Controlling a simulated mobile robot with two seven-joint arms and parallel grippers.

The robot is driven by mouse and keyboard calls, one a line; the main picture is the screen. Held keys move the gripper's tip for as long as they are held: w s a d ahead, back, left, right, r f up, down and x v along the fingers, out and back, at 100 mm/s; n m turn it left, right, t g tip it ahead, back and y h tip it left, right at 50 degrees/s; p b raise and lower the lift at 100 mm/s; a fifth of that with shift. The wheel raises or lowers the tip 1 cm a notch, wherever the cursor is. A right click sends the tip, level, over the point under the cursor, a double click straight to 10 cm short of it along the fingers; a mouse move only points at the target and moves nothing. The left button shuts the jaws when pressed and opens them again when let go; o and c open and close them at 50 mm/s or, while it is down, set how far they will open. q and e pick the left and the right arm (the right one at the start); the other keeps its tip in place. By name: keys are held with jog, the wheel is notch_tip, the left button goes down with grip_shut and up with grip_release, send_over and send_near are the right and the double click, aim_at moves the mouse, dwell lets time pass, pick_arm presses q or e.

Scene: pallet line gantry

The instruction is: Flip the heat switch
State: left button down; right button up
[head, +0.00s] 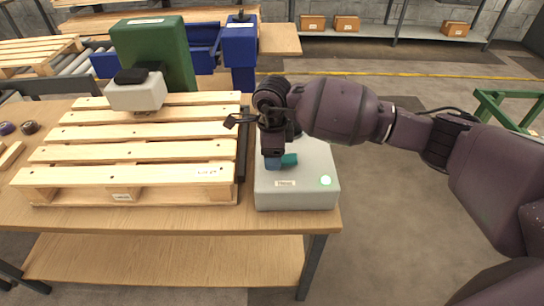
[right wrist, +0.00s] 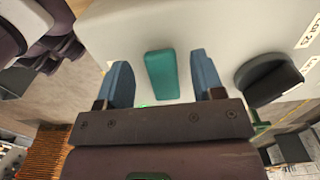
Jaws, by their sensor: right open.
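The heat switch (head: 290,160) is a small teal rocker or lever on a pale grey control box (head: 265,195) at the table's right end. It also shows in the right wrist view (right wrist: 161,76), upright in the picture. My right gripper (head: 273,161) is open over the box, its blue fingers on either side of the switch. In the wrist view a gap shows between the switch and each finger, and nothing is held. Whether a finger touches the switch's far end cannot be told. My left gripper is out of view.
A round black knob (right wrist: 270,80) stands on the box to the right of the switch in the wrist view. A wooden pallet (head: 130,176) lies left of the box, with a green post machine (head: 155,45) behind.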

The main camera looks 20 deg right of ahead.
aim_at(290, 157)
jog(key=shift+f, duration=0.8)
jog(key=c, duration=0.9)
jog(key=shift+s+d+r+t+y, duration=0.1)
jog(key=shift+d+t+y, duration=0.1)
jog(key=shift+y, duration=0.4)
jog(key=shift+d+r+t+y, duration=0.1)
jog(key=shift+d+y, duration=0.05)
jog(key=shift+y, duration=0.45)
jog(key=shift+c, duration=0.2)
jog(key=shift+r+y+b, duration=0.25)
jog(key=shift+y+b, duration=0.05)
jog(key=shift+y, duration=0.3)
jog(key=o, duration=0.9)
jog(key=shift+o, duration=0.2)
jog(key=shift+d, duration=0.1)
jog(key=p+v, duration=0.1)
jog(key=v, duration=0.9)
jog(key=shift+s+r, duration=0.25)
jog(key=shift+r, duration=0.1)
